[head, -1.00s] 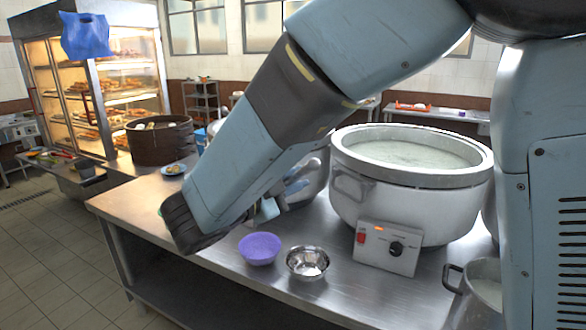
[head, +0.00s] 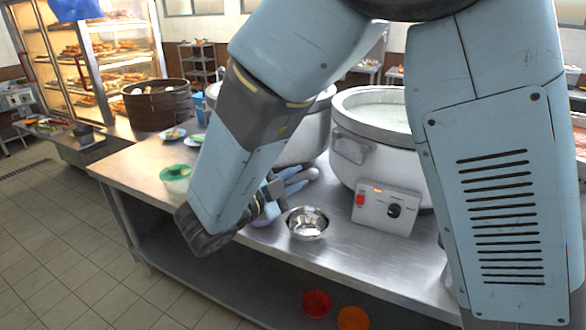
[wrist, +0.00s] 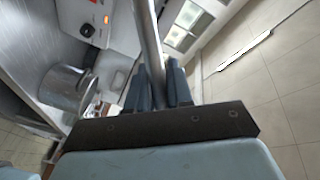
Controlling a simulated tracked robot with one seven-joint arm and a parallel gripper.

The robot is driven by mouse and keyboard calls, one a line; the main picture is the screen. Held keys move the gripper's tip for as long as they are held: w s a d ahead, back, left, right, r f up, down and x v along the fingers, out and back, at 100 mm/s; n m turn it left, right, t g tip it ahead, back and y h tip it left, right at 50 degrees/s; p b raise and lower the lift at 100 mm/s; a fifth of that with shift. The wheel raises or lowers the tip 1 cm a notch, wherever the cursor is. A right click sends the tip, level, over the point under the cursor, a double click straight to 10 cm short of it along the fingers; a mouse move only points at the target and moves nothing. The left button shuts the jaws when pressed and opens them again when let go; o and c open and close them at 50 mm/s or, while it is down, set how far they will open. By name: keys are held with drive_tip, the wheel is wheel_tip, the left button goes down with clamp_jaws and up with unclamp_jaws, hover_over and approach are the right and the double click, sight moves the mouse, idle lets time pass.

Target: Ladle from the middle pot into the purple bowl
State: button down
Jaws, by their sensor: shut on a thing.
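The middle pot (head: 352,160), large and pale metal with pale liquid inside, stands on the steel table; my arm covers its right part. The purple bowl (head: 264,217) is mostly hidden behind my forearm, left of a steel bowl (head: 307,223). My gripper (head: 292,184) is above the table, in front of the pots and just behind the purple bowl in the picture. In the wrist view its fingers (wrist: 157,88) are shut on a long grey metal handle (wrist: 147,35), which appears to be the ladle's. The ladle's scoop cannot be made out.
A control box (head: 386,209) fronts the middle pot. Another pot (head: 312,130) stands left of it. A green bowl (head: 175,180), small plates and a steamer (head: 157,106) occupy the table's left. Red (head: 316,303) and orange (head: 352,318) bowls sit lower down.

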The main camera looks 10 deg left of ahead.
wheel_tip(320, 180, down, 4)
drive_tip(key=shift+f, duration=0.35)
idle(0.5)
drive_tip(key=shift+f, duration=0.6)
drive_tip(key=shift+r, duration=0.1)
drive_tip(key=shift+w+a+r+n+g, duration=0.15)
drive_tip(key=shift+w+a+r+n, duration=0.15)
drive_tip(key=shift+w+r+n, duration=0.3)
drive_tip(key=shift+w+a+r+n+g, duration=0.2)
drive_tip(key=shift+w+a+r+n, duration=0.15)
drive_tip(key=shift+r, duration=0.4)
drive_tip(key=shift+w+a+r+n+g, duration=0.15)
drive_tip(key=shift+w+a+r+n, duration=0.15)
drive_tip(key=shift+w+r+n, duration=0.3)
drive_tip(key=shift+s, duration=0.1)
drive_tip(key=shift+a+r, duration=0.1)
drive_tip(key=shift+r, duration=0.05)
